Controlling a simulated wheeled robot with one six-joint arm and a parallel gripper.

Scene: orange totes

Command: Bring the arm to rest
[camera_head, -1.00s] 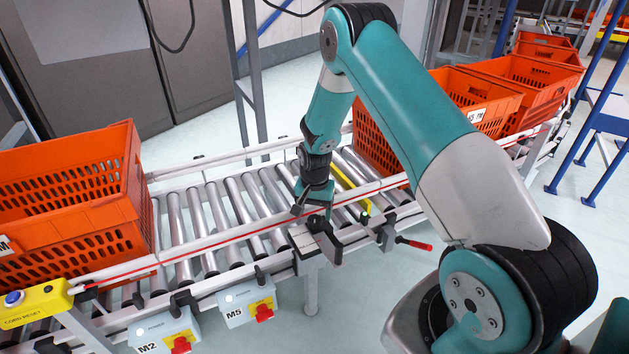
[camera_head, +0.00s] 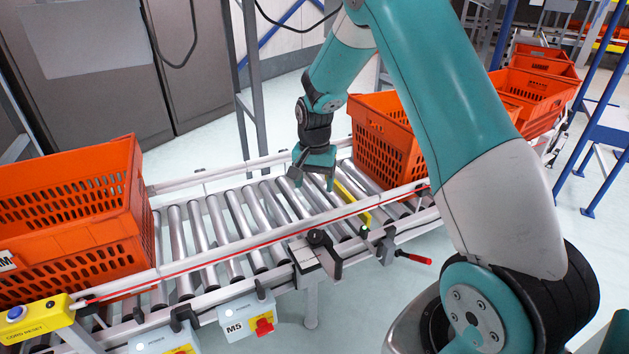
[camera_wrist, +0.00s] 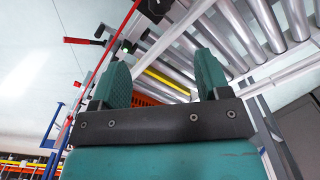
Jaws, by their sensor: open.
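My teal arm reaches over a roller conveyor (camera_head: 235,222) in the head view. My gripper (camera_head: 312,182) points down above the rollers, near the orange tote (camera_head: 378,150) to its right. In the wrist view my gripper (camera_wrist: 160,80) shows two teal fingers set wide apart with nothing between them. Rollers and a yellow bar lie beyond the fingers there.
A large orange tote (camera_head: 70,225) stands on the conveyor at the left. More orange totes (camera_head: 535,90) stand at the back right. A yellow bar (camera_head: 352,198) crosses the rollers. A red-tipped lever (camera_head: 413,258) sticks out at the front. The rollers between the totes are bare.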

